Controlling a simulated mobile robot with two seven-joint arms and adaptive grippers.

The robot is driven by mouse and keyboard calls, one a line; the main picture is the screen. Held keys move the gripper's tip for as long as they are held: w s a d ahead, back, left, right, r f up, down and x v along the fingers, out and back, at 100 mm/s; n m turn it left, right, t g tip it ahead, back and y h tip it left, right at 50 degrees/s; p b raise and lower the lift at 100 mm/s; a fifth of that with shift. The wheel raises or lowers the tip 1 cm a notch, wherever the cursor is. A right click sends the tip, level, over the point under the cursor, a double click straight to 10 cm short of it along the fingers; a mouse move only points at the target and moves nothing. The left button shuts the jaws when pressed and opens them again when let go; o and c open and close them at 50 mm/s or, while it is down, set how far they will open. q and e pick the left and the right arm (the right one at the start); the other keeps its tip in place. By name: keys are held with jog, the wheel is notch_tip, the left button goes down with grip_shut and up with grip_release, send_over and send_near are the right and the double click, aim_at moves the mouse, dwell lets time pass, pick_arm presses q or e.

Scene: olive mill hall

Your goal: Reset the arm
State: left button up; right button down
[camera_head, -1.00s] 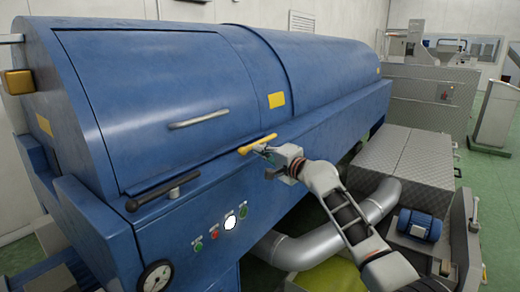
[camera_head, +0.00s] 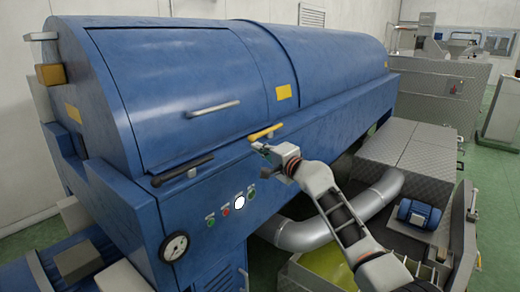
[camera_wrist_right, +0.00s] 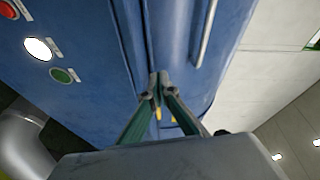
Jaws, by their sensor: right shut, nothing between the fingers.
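My right gripper (camera_head: 257,145) is shut and empty in the head view, in front of the blue machine's side, just below the yellow handle (camera_head: 266,131). A small gap shows between its tips and that handle. In the right wrist view, the two fingers (camera_wrist_right: 159,84) meet at their tips against the blue machine behind. Small bits of yellow show between and beside the fingers. My right arm reaches in from the lower right. My left gripper is not in view.
The large blue machine (camera_head: 200,75) fills the left and middle. It carries a black handle (camera_head: 182,172), a gauge (camera_head: 174,247) and several buttons. A silver pipe (camera_head: 305,234) and a blue motor (camera_head: 419,213) lie near my arm. Green floor (camera_head: 495,190) is open at the right.

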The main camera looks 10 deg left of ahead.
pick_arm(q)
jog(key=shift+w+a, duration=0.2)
pick_arm(e)
jog(key=s+d+f+n+h, duration=0.15)
jog(key=s+d+f, duration=0.45)
jog(key=f, duration=0.6)
jog(key=s+d+f+n+h, duration=0.1)
jog(key=s+d+f+h, duration=0.1)
jog(key=s+d+f, duration=0.75)
jog(key=s+d+f+n+h, duration=0.15)
jog(key=d+f, duration=0.25)
jog(key=f, duration=1.1)
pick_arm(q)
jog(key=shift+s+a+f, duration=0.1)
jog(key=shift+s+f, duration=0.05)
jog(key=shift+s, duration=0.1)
pick_arm(e)
jog(key=s+d+f+n+g+h, duration=0.1)
jog(key=s+d, duration=0.4)
jog(key=s, duration=0.6)
jog(key=s+d+f+n+h, duration=0.2)
jog(key=s+d+f+n, duration=0.2)
jog(key=s, duration=0.6)
jog(key=s+d+f+n+g+h, duration=0.1)
jog(key=s+d+f, duration=0.4)
jog(key=s, duration=0.6)
jog(key=shift+s+d+f+n+g+h, duration=0.3)
jog(key=shift+d+f+n, duration=0.05)
jog(key=shift+d+n, duration=0.35)
